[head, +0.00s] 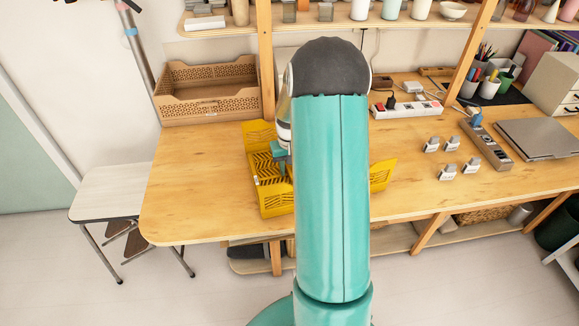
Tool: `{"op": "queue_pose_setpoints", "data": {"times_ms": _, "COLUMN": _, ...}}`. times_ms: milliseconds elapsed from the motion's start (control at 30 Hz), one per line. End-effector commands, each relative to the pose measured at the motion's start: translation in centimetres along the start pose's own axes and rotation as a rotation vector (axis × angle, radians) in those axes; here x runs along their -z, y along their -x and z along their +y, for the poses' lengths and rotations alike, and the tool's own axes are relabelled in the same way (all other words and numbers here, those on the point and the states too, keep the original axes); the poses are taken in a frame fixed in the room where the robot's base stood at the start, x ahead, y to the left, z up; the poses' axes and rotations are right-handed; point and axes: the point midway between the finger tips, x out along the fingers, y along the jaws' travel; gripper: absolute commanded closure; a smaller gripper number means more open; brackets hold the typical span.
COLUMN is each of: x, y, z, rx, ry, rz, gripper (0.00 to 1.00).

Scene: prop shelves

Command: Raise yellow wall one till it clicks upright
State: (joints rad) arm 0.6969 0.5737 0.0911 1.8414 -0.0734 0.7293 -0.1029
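A yellow folding crate (276,205) lies on the wooden table, its middle and right part hidden behind my teal arm. A yellow wall (258,134) shows at its back left; I cannot tell whether it stands fully upright. Another yellow wall (382,174) sticks out to the right of my arm and leans outward. No label shows which is wall one. My gripper (281,160) is at the left part of the crate, low over its slotted yellow panels. My arm hides most of it, so its fingers and any contact are unclear.
A brown crate (208,104) with raised walls stands at the back left of the table (190,190). Right of my arm are a power strip (407,107), several small grey-white blocks (447,172) and a laptop (540,138). The table's left front is bare. A shelf post (265,60) rises behind the crate.

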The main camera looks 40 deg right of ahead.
Motion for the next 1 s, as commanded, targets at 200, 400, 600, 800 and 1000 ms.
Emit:
{"op": "queue_pose_setpoints", "data": {"times_ms": 200, "x": 0.0, "y": 0.0, "z": 0.0, "rx": 0.000, "ry": 0.000, "rz": 0.000, "gripper": 1.00}}
{"op": "queue_pose_setpoints", "data": {"times_ms": 400, "x": 0.0, "y": 0.0, "z": 0.0, "rx": 0.000, "ry": 0.000, "rz": 0.000, "gripper": 1.00}}
{"op": "queue_pose_setpoints", "data": {"times_ms": 600, "x": 0.0, "y": 0.2, "z": -0.1, "rx": -0.017, "ry": 0.001, "rz": 0.000, "gripper": 1.00}}
{"op": "queue_pose_setpoints", "data": {"times_ms": 800, "x": 0.0, "y": 1.0, "z": -0.5, "rx": -0.080, "ry": 0.005, "rz": 0.001, "gripper": 1.00}}
{"op": "queue_pose_setpoints", "data": {"times_ms": 1000, "x": 0.1, "y": 2.3, "z": -1.3, "rx": -0.198, "ry": 0.008, "rz": 0.003, "gripper": 1.00}}
